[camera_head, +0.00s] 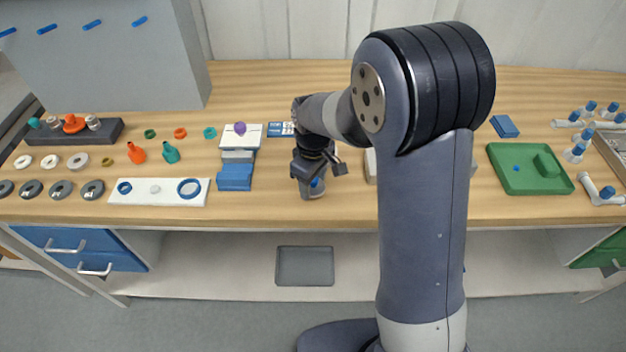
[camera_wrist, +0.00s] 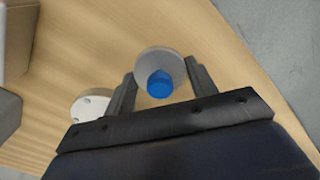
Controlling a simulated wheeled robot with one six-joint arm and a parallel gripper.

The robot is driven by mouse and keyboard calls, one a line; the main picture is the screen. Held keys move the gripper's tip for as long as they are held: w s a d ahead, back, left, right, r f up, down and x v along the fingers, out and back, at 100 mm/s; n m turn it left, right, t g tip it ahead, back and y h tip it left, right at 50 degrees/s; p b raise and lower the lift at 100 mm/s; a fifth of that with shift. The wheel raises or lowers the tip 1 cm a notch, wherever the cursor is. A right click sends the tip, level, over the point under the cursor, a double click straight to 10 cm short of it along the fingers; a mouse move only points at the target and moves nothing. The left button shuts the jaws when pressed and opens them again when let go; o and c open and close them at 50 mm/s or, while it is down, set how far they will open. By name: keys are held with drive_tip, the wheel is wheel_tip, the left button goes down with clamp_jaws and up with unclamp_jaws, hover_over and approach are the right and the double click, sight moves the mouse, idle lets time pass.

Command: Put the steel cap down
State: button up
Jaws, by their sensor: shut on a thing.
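My gripper (camera_head: 316,180) is low over the front part of the wooden table, left of my upright arm. In the wrist view its two dark fingers (camera_wrist: 160,88) are shut on a round grey piece with a blue knob, which I take to be the steel cap (camera_wrist: 152,62). The cap also shows as a small grey shape under the gripper in the head view (camera_head: 318,192). I cannot tell whether it touches the tabletop. A pale disc with small holes (camera_wrist: 90,103) lies beside the left finger in the wrist view.
The table's front edge (camera_head: 300,224) is close to my gripper. Blue blocks (camera_head: 235,177) and a white board with rings (camera_head: 157,198) stand to the left. A green tray (camera_head: 522,180) is at the right. Bare wood lies between the blue blocks and my gripper.

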drive_tip(key=shift+f, duration=0.1)
drive_tip(key=o, duration=0.6)
drive_tip(key=shift+f, duration=0.1)
drive_tip(key=o, duration=0.5)
drive_tip(key=shift+c, duration=0.2)
wheel_tip(320, 180, up, 12)
drive_tip(key=shift+r, duration=0.25)
